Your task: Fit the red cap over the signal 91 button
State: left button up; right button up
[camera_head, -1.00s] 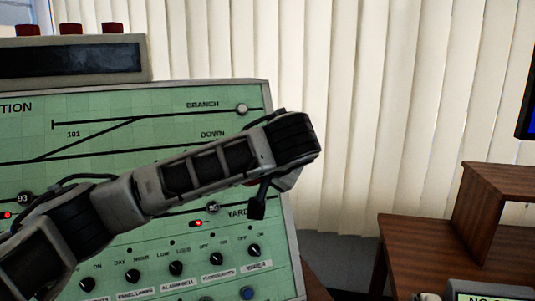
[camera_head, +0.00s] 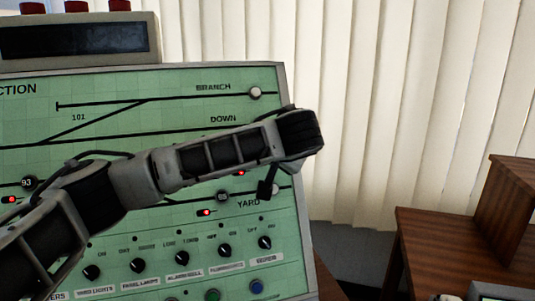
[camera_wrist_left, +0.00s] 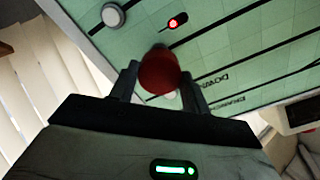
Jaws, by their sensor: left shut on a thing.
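My left gripper (camera_wrist_left: 160,88) is shut on the red cap (camera_wrist_left: 159,71), which sits between its fingertips in the left wrist view, in front of the green panel. In the head view my left arm crosses the panel and hides the cap and jaws. In the wrist view a pale round part (camera_wrist_left: 171,98) shows partly behind the cap, and a white button (camera_wrist_left: 112,15) stands clear of it. I cannot read a 91 label, so I cannot tell which button is signal 91. I cannot tell whether the cap touches the panel.
The green panel (camera_head: 215,105) has a white button (camera_head: 255,92) at BRANCH, another (camera_head: 276,190) near YARD, lit red lamps (camera_head: 206,212) and a row of black knobs (camera_head: 181,257). A display box (camera_head: 75,45) stands above. A wooden desk (camera_head: 440,250) is at right.

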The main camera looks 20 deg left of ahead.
pick_arm(q)
jog(key=x, duration=0.4)
jog(key=shift+w, duration=0.1)
pick_arm(e)
jog(key=shift+w+r, duration=0.15)
jog(key=shift+w, duration=0.15)
jog(key=shift+s+f, duration=0.25)
jog(key=shift+s, duration=0.05)
pick_arm(q)
jog(key=shift+a+f, duration=0.1)
jog(key=shift+f, duration=0.05)
pick_arm(e)
jog(key=shift+a+r, duration=0.1)
pick_arm(q)
jog(key=o, duration=1)
pick_arm(e)
jog(key=shift+w+r, duration=0.15)
jog(key=shift+w, duration=0.1)
pick_arm(q)
jog(key=o, duration=0.5)
pick_arm(e)
jog(key=shift+r, duration=0.1)
